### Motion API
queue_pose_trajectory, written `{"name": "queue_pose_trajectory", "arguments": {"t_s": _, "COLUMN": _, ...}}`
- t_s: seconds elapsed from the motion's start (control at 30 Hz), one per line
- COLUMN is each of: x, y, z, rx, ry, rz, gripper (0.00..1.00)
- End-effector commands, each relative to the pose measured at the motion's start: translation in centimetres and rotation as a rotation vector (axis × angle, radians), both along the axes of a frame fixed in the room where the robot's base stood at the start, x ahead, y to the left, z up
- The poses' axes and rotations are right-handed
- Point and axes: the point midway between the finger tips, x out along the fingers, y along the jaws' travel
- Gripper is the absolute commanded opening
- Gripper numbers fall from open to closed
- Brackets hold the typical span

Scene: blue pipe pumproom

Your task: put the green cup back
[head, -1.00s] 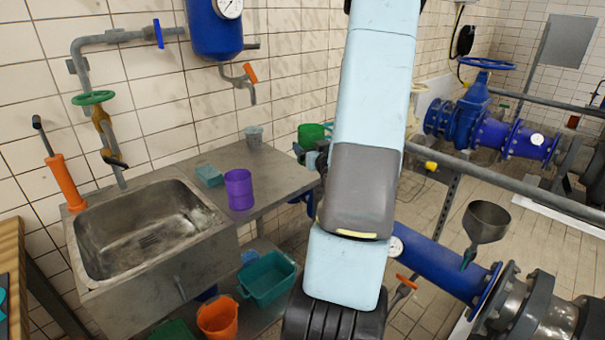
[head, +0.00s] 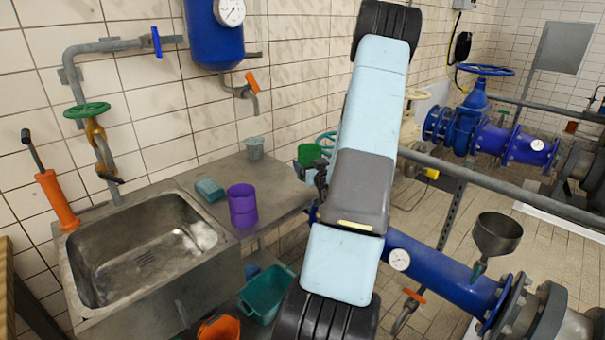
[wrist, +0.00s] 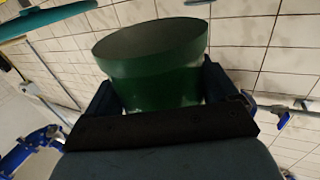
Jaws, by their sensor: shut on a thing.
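The green cup (head: 309,154) is held in my gripper (head: 312,174), near the right end of the metal counter (head: 265,190). In the wrist view the green cup (wrist: 155,65) sits between the two dark fingers of my gripper (wrist: 155,95), which are shut on it from both sides. It looks roughly upright, slightly tilted in that view. My arm hides part of the gripper in the head view. I cannot tell whether the cup's base touches anything.
A teal bin (head: 266,293) and an orange bucket (head: 219,328) are below. A blue pipe (head: 430,270) runs at right.

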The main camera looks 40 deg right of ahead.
Motion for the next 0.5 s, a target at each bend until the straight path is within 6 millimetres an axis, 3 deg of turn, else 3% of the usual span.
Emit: {"name": "queue_pose_trajectory", "arguments": {"t_s": 0.5, "x": 0.7, "y": -0.8, "z": -3.6, "rx": 0.002, "ry": 0.002, "rz": 0.002, "gripper": 0.41}}
